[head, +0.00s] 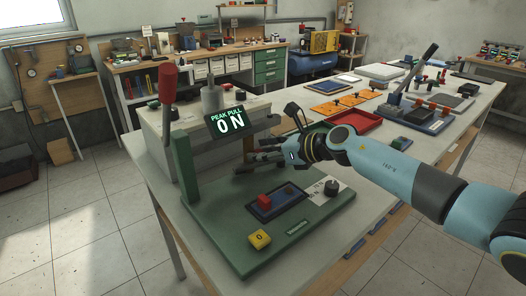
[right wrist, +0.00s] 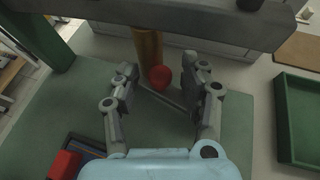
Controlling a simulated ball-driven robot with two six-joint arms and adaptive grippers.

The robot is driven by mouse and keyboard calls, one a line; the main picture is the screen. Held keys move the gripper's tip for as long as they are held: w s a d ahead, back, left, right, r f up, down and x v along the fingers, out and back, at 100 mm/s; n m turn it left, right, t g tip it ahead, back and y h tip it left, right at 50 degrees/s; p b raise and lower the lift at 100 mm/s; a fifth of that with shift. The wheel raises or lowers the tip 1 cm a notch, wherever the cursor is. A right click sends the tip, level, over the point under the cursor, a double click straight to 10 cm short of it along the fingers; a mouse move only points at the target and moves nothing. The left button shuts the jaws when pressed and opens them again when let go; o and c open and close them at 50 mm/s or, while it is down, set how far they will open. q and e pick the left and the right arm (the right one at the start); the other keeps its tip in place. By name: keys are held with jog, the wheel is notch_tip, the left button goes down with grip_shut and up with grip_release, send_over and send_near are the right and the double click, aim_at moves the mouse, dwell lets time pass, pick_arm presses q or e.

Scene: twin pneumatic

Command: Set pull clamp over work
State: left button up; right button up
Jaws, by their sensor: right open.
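The pull test stand has a green base (head: 215,228), a green upright (head: 184,168) at its left and a grey crossbeam. Its display (head: 226,122) reads "PEAK PULL 0 N". My right gripper (head: 254,158) reaches in from the right, low under the crossbeam. In the right wrist view my right gripper (right wrist: 163,92) is open, its fingers on either side of a red knob (right wrist: 160,78) and a thin grey rod (right wrist: 165,100). A brass-coloured post (right wrist: 148,48) hangs just behind the knob. I cannot tell which part is the clamp, or whether the fingers touch the rod. My left gripper is out of view.
A red-handled lever (head: 169,82) rises at the left. A red tray (head: 352,128) lies behind my right arm.

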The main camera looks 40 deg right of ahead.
jog(key=shift+r, duration=0.1)
grip_shut()
dwell(0.4)
